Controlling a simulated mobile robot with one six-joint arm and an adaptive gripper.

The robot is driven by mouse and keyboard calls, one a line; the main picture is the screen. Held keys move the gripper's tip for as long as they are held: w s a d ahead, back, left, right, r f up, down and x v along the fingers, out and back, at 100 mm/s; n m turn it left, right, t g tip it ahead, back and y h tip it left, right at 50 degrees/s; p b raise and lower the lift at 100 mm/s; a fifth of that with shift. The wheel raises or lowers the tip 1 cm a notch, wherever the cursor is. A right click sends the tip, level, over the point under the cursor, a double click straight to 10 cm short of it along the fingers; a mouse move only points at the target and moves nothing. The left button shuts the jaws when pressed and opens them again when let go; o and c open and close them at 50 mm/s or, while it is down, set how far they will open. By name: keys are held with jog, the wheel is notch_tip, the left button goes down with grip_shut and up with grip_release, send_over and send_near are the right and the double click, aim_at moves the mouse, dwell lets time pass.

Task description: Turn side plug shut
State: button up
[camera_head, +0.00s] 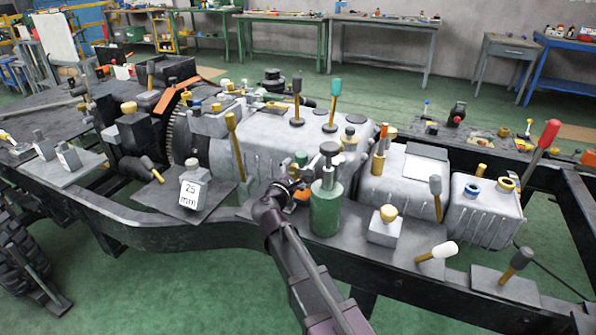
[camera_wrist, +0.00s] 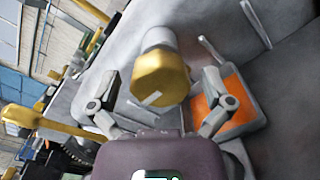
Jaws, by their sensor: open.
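The side plug (camera_wrist: 160,78) is a gold, faceted cap on a short grey stub, in the middle of the wrist view. A pale mark shows on its lower face. My gripper (camera_wrist: 160,92) is open, with one finger on each side of the plug. Gaps show between the fingers and the cap, and nothing is held. In the head view my gripper (camera_head: 288,186) is at the near side of the grey ribbed housing (camera_head: 262,145), just left of a green cylinder. I cannot make out the plug there.
The green cylinder (camera_head: 325,208) stands close to my gripper's right. An orange square (camera_wrist: 222,100) lies beside the right finger, and a yellow-handled lever (camera_wrist: 45,125) is at the left. A "25 mm" block (camera_head: 194,190) and dark frame rail (camera_head: 215,236) are nearby.

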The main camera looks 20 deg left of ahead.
jog(key=s, duration=1.1)
jog(key=shift+s+a, duration=0.2)
jog(key=shift+a, duration=0.25)
jog(key=shift+s, duration=0.1)
